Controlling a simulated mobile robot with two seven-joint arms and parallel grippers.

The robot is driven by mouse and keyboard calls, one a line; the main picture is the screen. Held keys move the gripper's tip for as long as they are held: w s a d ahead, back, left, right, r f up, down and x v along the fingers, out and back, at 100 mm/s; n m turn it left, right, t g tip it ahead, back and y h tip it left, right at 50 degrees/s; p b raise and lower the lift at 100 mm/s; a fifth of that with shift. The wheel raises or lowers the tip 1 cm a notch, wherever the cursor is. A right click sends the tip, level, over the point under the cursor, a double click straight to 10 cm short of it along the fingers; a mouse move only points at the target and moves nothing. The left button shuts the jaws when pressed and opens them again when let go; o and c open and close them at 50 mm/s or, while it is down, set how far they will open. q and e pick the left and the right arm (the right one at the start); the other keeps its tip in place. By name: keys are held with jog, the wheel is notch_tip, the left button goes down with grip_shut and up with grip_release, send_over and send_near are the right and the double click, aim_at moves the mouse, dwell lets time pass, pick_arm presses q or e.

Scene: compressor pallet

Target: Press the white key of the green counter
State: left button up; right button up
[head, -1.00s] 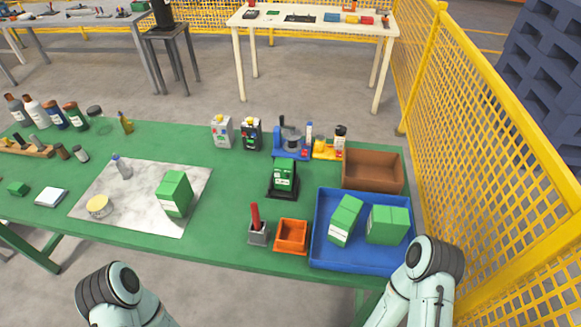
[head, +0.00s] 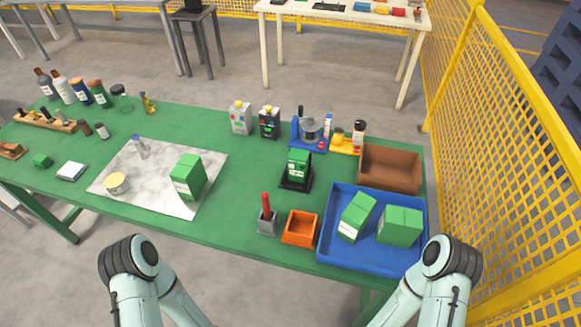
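The green counter (head: 298,166) stands upright on a black base in the middle right of the green table (head: 235,228). It has a dark display and a pale label on its front; its white key is too small to make out clearly. My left arm comes in at the bottom left and my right arm at the bottom right, both short of the table's front edge or over its corner. Neither gripper shows in the head view, so their distance from the counter cannot be seen.
A blue tray (head: 327,238) with two green boxes, an orange bin (head: 300,229) and a red-handled tool (head: 267,215) stand in front of the counter. A brown box (head: 390,168) is to its right, several devices behind it. A green box (head: 187,177) stands on a marbled sheet (head: 128,168).

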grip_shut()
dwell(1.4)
